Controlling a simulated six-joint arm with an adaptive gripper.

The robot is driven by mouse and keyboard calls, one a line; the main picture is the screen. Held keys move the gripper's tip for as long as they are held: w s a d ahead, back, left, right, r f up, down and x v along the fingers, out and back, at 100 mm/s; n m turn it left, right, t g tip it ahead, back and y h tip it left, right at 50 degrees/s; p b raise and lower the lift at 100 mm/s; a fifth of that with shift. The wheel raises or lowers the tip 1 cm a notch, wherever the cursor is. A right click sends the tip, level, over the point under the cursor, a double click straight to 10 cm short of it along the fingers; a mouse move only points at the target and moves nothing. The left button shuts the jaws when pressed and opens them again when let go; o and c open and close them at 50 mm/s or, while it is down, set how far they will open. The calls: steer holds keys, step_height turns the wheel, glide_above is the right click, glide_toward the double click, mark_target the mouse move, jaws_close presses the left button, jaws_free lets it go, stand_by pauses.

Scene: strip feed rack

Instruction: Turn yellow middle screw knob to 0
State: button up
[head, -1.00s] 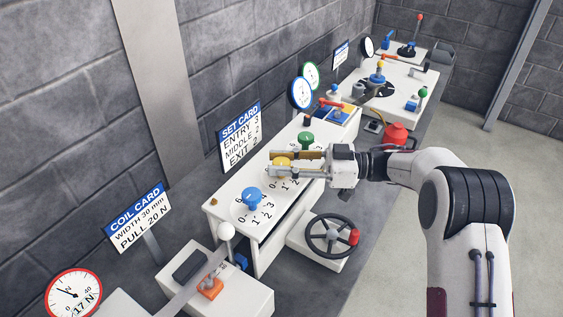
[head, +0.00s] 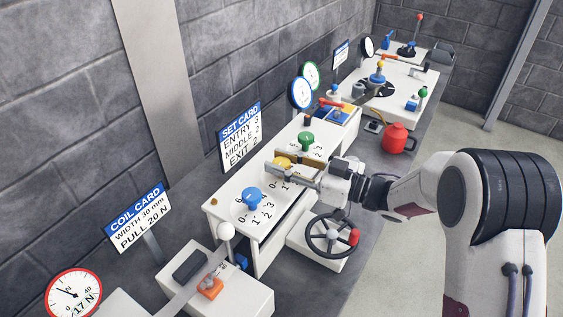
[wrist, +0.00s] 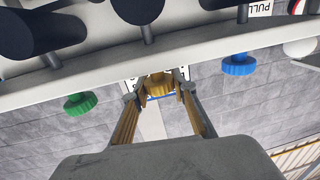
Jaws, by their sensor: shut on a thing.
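The yellow middle knob (head: 282,162) stands on the white cabinet between the blue knob (head: 252,198) and the green knob (head: 306,140). My gripper (head: 283,165) reaches in from the right and is shut on the yellow knob, one finger on each side. The wrist view shows the yellow knob (wrist: 160,84) between my two fingertips (wrist: 159,92). The numbered dial under it is mostly hidden by the fingers, so I cannot read its setting. The set card (head: 240,135) reads ENTRY 3, MIDDLE, EXIT 2; the middle number is hard to read.
A black handwheel (head: 330,236) with a red handle stands in front of the cabinet. A white-ball lever (head: 226,232) is at the cabinet's near left. A red can (head: 397,138) is beyond my gripper. Gauges (head: 301,93) stand behind the cabinet.

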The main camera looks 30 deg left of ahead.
steer(key=shift+m+t, duration=0.8)
steer(key=shift+t, duration=0.5)
steer(key=o, duration=1.1)
steer(key=shift+d, duration=0.1)
steer(key=shift+s+d, duration=0.1)
steer(key=shift+d, duration=5.8)
